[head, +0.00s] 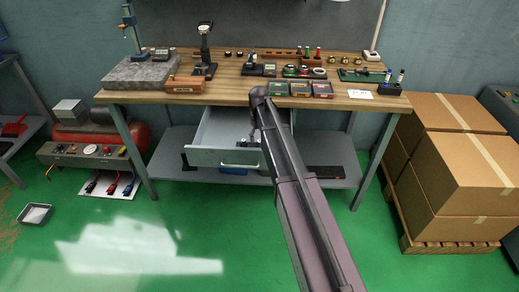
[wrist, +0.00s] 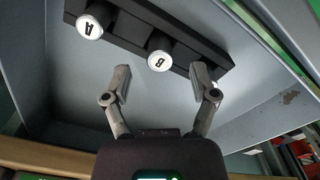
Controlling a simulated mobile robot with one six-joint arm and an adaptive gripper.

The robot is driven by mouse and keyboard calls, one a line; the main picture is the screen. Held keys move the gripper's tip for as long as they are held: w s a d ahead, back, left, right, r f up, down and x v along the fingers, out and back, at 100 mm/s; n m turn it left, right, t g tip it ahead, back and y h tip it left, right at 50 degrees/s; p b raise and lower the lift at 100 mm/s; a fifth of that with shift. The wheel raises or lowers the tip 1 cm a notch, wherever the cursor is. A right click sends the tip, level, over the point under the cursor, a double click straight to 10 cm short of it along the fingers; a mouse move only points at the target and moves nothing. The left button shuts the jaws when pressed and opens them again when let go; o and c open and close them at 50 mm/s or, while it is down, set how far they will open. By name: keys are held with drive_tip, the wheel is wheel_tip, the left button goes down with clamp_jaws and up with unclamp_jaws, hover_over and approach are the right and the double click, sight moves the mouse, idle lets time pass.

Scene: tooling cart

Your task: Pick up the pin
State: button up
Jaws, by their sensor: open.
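Two round pins with white tops, one marked A (wrist: 89,27) and one marked B (wrist: 158,61), sit in a black block (wrist: 130,25) inside the open drawer (head: 222,157). My gripper (wrist: 160,76) is open and empty. In the wrist view, its fingers point toward the block, with pin B between the fingertips in the picture and pin A beyond the left finger. I cannot tell the exact gap to pin B. In the head view, my arm hides much of the drawer's right part and the gripper.
The drawer walls (wrist: 262,38) rise close around the block. Above the drawer, the wooden bench top (head: 225,96) holds a granite plate (head: 140,73), gauges and small trays (head: 300,89). Cardboard boxes (head: 465,165) stand on a pallet at right.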

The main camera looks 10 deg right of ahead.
sight(260, 141)
drive_tip(key=shift+s+f+b, duration=0.1)
drive_tip(key=shift+f+b, duration=1.3)
drive_tip(key=shift+f, duration=0.3)
clamp_jaws()
